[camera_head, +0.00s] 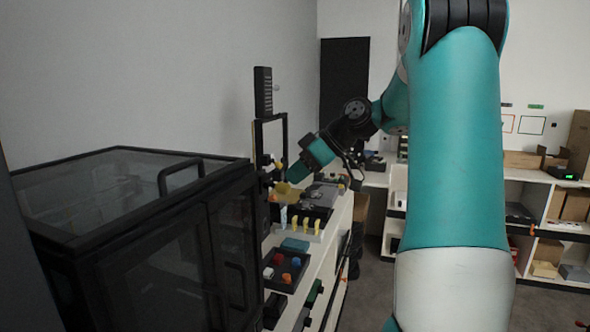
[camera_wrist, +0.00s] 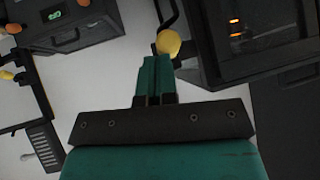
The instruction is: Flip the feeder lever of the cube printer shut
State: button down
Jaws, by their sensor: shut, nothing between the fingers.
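In the wrist view, the two teal fingers of my gripper (camera_wrist: 155,72) are together and hold nothing. A yellow ball knob (camera_wrist: 168,43) on a thin black lever (camera_wrist: 159,13) is just beyond the fingertips, slightly to their right. I cannot tell whether they touch it. A dark boxy machine (camera_wrist: 275,42) with orange lights inside is at the right, beside the lever; it looks like the printer. In the head view, my gripper (camera_head: 298,171) reaches down-left over the cluttered bench. The lever cannot be made out clearly there.
A large black glass-sided enclosure (camera_head: 140,200) fills the left of the head view. A black upright frame (camera_head: 256,140) stands by the wall. The wrist view also shows a dark box with a green display (camera_wrist: 70,32).

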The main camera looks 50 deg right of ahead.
jog(key=shift+s+f+b, duration=0.1)
jog(key=shift+f+b, duration=0.25)
jog(key=shift+r, duration=0.1)
jog(key=shift+w+a+r+p, duration=0.15)
jog(key=shift+w+p, duration=0.05)
jog(key=shift+w, duration=0.15)
jog(key=shift+w+a+r+p, duration=0.1)
jog(key=shift+w+a+p, duration=0.1)
jog(key=shift+w, duration=0.15)
jog(key=shift+d+r, duration=0.1)
jog(key=shift+r, duration=0.05)
